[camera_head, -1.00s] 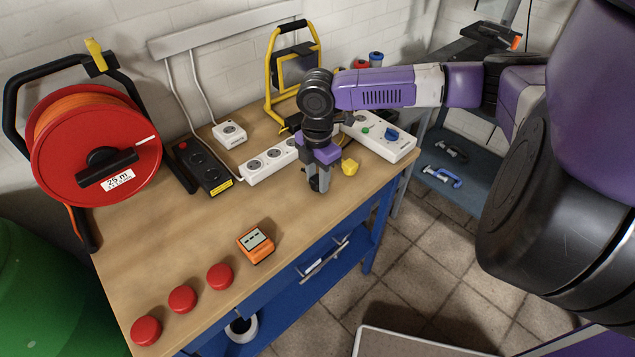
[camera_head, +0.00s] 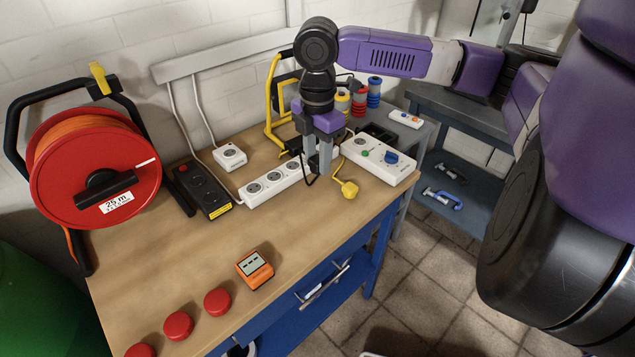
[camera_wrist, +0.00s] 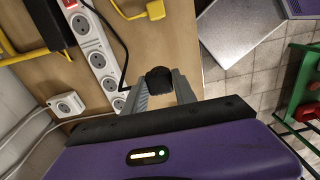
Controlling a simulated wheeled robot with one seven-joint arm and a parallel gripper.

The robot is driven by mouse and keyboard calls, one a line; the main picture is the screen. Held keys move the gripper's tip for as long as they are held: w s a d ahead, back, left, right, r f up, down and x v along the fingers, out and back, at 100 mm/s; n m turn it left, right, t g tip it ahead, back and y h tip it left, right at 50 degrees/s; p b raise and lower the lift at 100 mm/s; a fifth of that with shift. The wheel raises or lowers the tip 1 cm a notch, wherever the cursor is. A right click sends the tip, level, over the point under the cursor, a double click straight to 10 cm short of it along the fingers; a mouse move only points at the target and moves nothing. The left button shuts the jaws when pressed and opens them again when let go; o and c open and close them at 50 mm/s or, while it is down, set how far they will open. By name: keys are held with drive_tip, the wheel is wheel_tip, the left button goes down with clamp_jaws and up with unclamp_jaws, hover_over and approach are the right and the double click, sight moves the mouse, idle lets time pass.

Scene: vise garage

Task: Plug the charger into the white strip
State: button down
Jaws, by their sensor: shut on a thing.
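The white strip (camera_head: 262,189) lies on the workbench with several round sockets. In the wrist view the white strip (camera_wrist: 97,58) runs along the left of my gripper, with a red switch at its far end. My gripper (camera_head: 320,166) is above the bench, just in front of the strip's right end. In the wrist view my gripper (camera_wrist: 160,84) is shut on the black charger (camera_wrist: 160,80), and a black cable runs from near it past the strip. The charger is mostly hidden by the fingers in the head view. I cannot see its pins.
A yellow plug (camera_head: 349,189) lies near the bench edge. A white box with knobs (camera_head: 378,160) is right of my gripper. A black strip (camera_head: 206,192) and white socket box (camera_head: 230,156) are left.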

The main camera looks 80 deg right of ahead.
wheel_tip(320, 180, up, 6)
drive_tip(key=shift+r, duration=0.1)
idle(0.5)
